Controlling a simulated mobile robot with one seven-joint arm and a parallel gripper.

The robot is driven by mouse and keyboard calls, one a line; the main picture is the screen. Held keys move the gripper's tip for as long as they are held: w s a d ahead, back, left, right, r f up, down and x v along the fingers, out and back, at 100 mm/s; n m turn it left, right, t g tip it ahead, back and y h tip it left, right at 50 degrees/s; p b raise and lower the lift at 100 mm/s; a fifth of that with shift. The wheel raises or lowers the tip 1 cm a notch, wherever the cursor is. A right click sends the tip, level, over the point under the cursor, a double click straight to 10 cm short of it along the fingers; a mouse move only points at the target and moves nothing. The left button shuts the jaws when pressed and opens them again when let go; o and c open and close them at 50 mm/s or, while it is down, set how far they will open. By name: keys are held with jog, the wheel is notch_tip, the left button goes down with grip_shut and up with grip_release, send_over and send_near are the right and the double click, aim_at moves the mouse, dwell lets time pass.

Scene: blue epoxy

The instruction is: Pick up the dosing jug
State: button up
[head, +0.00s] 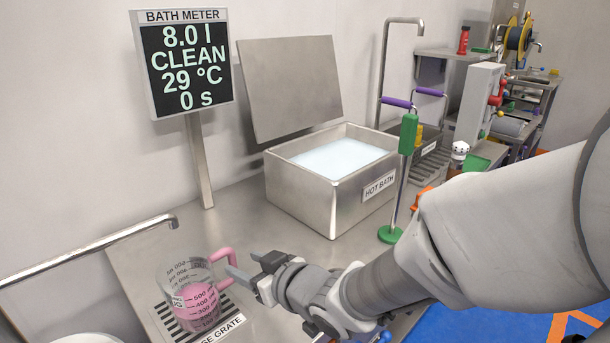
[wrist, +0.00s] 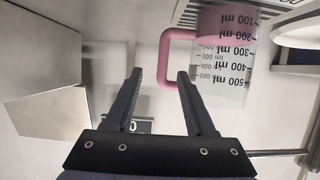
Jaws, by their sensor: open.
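The dosing jug (head: 178,277) is clear with dark volume marks, a pink handle and pink in its lower part. It stands upright on a slotted grate (head: 164,322) at the lower left of the head view. In the wrist view the jug (wrist: 222,62) appears upside down at upper right, its handle (wrist: 166,62) pointing left. My gripper (head: 250,268) is open and empty, just right of the jug at the handle's side. In the wrist view the fingers (wrist: 160,76) point toward the handle, which shows in and beyond the gap near the right fingertip. I cannot tell whether they touch.
A steel hot bath (head: 300,185) with its lid raised stands behind, and a bath meter (head: 184,65) on a post reads 8.0 l, clean, 29 °C. A tap pipe (head: 90,250) reaches in at left.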

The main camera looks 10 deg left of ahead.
aim_at(236, 262)
jog(key=x, duration=0.3)
jog(key=shift+a+f+b, duration=0.2)
jog(key=shift+f+b, duration=0.15)
jog(key=shift+b, duration=0.05)
jog(key=shift+b+x, duration=1.15)
jog(key=shift+x, duration=1.55)
jog(key=shift+s, duration=0.1)
jog(key=shift+c, duration=0.3)
grip_shut()
